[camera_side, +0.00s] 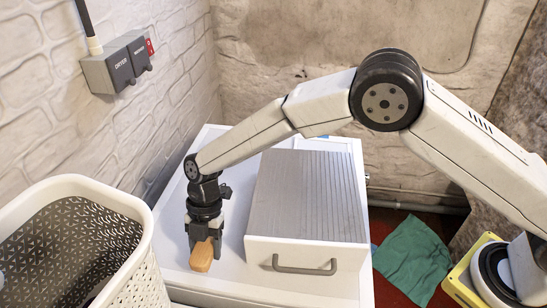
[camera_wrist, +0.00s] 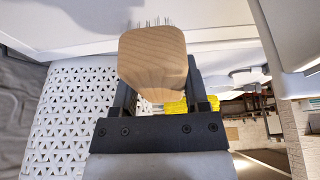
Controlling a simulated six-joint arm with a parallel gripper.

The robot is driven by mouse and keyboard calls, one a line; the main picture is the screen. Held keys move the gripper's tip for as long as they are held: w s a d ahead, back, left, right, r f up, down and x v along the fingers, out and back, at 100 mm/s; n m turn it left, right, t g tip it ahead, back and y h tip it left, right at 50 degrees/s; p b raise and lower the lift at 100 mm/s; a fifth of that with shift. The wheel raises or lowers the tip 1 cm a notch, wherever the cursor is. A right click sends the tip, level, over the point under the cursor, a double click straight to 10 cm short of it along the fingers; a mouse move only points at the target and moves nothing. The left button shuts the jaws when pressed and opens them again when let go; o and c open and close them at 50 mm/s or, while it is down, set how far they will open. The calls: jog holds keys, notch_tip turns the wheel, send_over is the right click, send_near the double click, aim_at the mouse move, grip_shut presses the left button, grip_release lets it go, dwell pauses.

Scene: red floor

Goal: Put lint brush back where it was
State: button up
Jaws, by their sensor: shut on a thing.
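The lint brush (camera_side: 203,256) shows as a light brown wooden piece at the end of my gripper (camera_side: 204,238). In the side view it is in front of the white machine's top, left of the grey ribbed box. In the wrist view the wooden brush (camera_wrist: 155,58) fills the space between the two dark fingers of my gripper (camera_wrist: 160,92), with thin bristles showing at its upper edge. My gripper is shut on it. I cannot tell whether the brush touches the surface below.
A white perforated laundry basket (camera_side: 140,240) stands at the left. A grey ribbed box (camera_side: 308,195) with a handled white drawer front sits on the white top (camera_side: 215,285), right of my gripper. Wall switches (camera_side: 118,65) are at upper left. A green cloth (camera_side: 412,258) lies on the red floor.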

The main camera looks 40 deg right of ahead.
aim_at(208, 257)
jog(key=shift+f, duration=2)
jog(key=shift+f, duration=0.15)
jog(key=o, duration=1.2)
jog(key=v, duration=1.2)
jog(key=shift+r, duration=0.2)
